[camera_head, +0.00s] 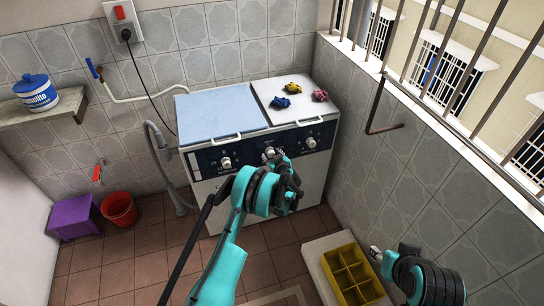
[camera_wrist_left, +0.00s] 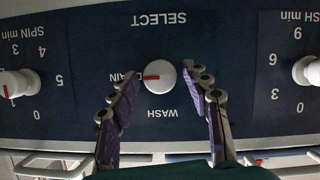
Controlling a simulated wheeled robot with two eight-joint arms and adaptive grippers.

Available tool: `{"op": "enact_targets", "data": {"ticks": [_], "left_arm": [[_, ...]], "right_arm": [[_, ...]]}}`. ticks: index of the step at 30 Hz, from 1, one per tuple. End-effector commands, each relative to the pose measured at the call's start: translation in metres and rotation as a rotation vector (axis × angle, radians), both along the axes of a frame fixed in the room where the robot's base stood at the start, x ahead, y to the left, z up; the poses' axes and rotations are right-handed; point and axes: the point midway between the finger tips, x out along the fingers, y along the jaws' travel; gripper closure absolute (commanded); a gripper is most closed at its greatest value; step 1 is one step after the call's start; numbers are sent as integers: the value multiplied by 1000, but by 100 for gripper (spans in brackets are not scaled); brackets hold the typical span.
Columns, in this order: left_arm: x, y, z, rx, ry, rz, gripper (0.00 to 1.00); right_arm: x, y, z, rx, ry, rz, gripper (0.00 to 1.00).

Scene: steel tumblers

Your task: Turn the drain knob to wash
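The white drain knob (camera_wrist_left: 160,76) sits mid-panel under the upside-down SELECT lettering in the left wrist view. Its red pointer faces picture-left, at the partly hidden word ending in "AIN"; WASH is printed below it in the picture. My left gripper (camera_wrist_left: 161,88) is open, its two purple-padded fingers on either side of the knob with visible gaps. In the head view, my left gripper (camera_head: 275,158) is in front of the washing machine's (camera_head: 212,118) panel and largely covers the drain knob. My right gripper (camera_head: 375,254) is at lower right, too small to judge.
The wash timer knob (camera_wrist_left: 308,70) and spin timer knob (camera_wrist_left: 18,83) flank the drain knob. Colored cloths (camera_head: 292,88) lie on the machine's lid. A yellow crate (camera_head: 334,256) is near my right arm. A red bucket (camera_head: 119,208) and purple stool (camera_head: 71,216) stand left.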

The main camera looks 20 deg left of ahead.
Motion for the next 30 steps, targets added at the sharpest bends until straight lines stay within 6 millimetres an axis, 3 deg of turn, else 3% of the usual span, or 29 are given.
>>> {"op": "enact_targets", "data": {"ticks": [1,4,17,30], "left_arm": [[0,0,0,0,0,0,71],[0,0,0,0,0,0,97],[-1,1,0,-48,-34,0,97],[-2,4,-1,-333,-227,1,97]], "right_arm": [[0,0,0,0,0,0,60],[0,0,0,0,0,0,60],[0,0,0,0,0,0,60],[0,0,0,0,0,0,60]]}}
